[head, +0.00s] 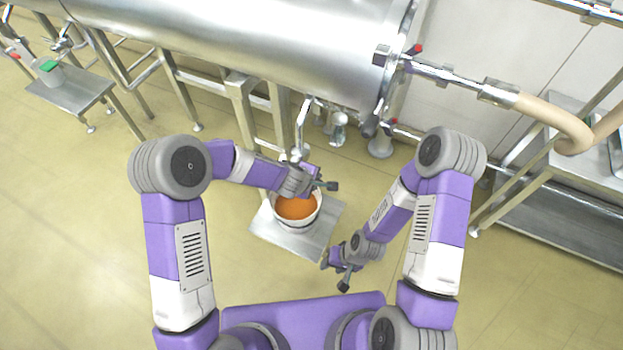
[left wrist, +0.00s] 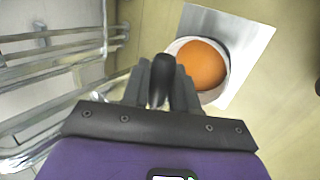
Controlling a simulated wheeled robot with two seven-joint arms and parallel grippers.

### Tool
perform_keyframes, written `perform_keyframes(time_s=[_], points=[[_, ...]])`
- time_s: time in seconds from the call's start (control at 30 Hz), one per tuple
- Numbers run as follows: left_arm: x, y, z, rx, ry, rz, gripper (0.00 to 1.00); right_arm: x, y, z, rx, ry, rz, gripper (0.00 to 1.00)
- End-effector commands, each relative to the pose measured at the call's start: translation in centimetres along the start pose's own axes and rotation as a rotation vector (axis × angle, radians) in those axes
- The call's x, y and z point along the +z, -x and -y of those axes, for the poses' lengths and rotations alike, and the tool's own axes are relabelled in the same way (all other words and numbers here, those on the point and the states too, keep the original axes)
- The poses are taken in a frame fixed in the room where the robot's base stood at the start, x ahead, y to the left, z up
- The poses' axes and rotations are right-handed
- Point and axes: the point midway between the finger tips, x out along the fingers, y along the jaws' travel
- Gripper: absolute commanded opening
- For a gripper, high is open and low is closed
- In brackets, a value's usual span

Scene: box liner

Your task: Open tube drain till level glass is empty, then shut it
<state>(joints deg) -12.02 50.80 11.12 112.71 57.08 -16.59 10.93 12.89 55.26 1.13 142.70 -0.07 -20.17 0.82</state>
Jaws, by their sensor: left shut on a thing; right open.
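My left gripper (head: 323,179) is over a white bucket of orange liquid (head: 297,207), just below the bright metal pipe fittings (head: 302,125) under the tank. In the left wrist view its fingers (left wrist: 160,82) are shut on a black handle (left wrist: 160,93) that stands between them. The bucket also shows in the left wrist view (left wrist: 201,65), beyond the fingers. The orange liquid covers its bottom; I see no clear stream. My right gripper (head: 336,270) is open and empty, low to the right of the bucket. I cannot make out the level glass or its liquid.
The bucket stands on a metal plate (head: 325,228). A large steel tank (head: 250,40) on legs spans the top. A beige hose (head: 560,125) and metal shelving are at the right. A small side table (head: 75,92) is at the left. Open floor lies at the lower left.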

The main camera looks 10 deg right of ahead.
Motion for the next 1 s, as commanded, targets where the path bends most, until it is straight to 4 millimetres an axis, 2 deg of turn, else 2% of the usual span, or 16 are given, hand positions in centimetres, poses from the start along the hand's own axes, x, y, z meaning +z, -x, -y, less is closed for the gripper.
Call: perform_keyframes(time_s=[0.6,0.63,0.73,1.0], points=[[-0.1,-0.36,0.33,-0.004,-0.022,-0.034,0.0,0.0,-0.17,-0.06,0.0,0.0,0.0,0.43],[-0.1,-0.36,0.33,-0.004,-0.022,-0.034,0.31,0.0,-0.17,-0.06,0.0,0.0,0.0,0.43],[-0.1,-0.35,0.32,-0.004,-0.021,-0.034,0.46,0.0,-0.17,-0.06,0.0,0.0,0.0,0.43],[-0.06,-0.26,0.23,-0.002,-0.021,-0.033,0.46,0.0,-0.15,-0.05,0.0,0.0,0.0,0.43]])
